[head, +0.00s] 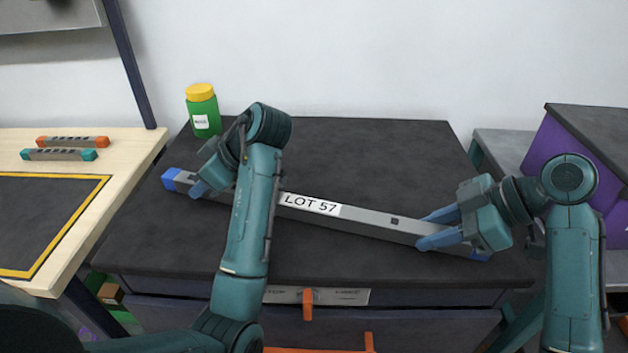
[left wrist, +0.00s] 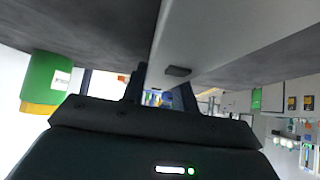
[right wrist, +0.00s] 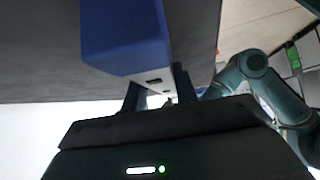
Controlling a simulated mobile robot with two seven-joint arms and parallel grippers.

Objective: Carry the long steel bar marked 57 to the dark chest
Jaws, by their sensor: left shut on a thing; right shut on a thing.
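The long grey steel bar (head: 370,219) has blue end caps and a white label reading LOT 57. It lies at a slant across the dark top of the drawer chest (head: 370,150); I cannot tell whether it touches the top. My left gripper (head: 203,184) is shut on the bar near its left end, partly hidden by my arm. My right gripper (head: 430,229) is shut on it near the right end. The bar also shows in the left wrist view (left wrist: 215,35), and its blue cap shows in the right wrist view (right wrist: 125,38).
A green jar with a yellow lid (head: 203,110) stands at the chest's back left corner. A wooden table (head: 130,140) at left holds an orange-ended bar (head: 72,141) and a teal-ended bar (head: 58,155). A purple box (head: 540,142) stands at right. The chest's back middle is clear.

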